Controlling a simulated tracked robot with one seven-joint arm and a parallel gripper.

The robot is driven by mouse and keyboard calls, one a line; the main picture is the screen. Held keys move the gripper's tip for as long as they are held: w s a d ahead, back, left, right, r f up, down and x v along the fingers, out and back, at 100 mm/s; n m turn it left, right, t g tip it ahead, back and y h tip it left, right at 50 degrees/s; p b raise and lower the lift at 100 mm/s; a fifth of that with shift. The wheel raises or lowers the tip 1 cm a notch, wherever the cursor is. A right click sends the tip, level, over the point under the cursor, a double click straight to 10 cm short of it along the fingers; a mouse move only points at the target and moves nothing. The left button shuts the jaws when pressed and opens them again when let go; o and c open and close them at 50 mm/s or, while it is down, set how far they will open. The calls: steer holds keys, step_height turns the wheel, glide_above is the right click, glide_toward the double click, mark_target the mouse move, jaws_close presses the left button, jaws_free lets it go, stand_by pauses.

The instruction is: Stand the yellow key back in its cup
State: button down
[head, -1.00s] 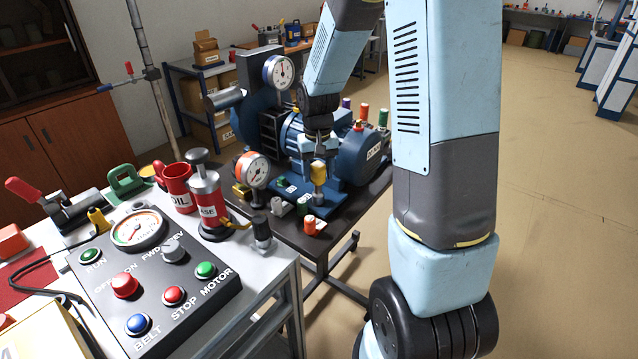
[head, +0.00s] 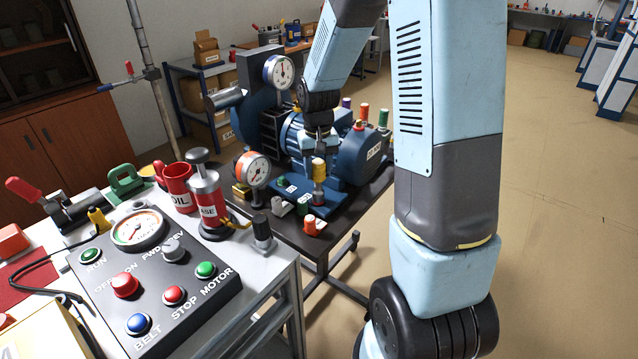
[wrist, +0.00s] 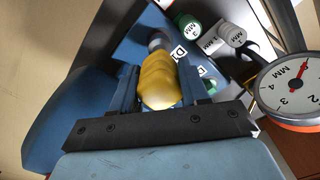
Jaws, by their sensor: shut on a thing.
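The yellow key (head: 318,168) is upright below my gripper (head: 318,150), over the blue base in front of the motor. My gripper is shut on its yellow handle, which also shows between the fingers in the wrist view (wrist: 160,82). A grey cylindrical part (wrist: 158,40) shows at the key's far end. I cannot tell whether it is the key's shank or its cup, nor whether the key is seated.
A red-rimmed gauge (head: 253,170) stands left of the key. An orange-topped piece (head: 311,224) and small grey pieces (head: 278,206) are near it. The blue motor (head: 358,155) stands close behind. A control box (head: 160,275) is on the front-left bench.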

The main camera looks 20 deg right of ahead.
steer(key=shift+r, duration=2.1)
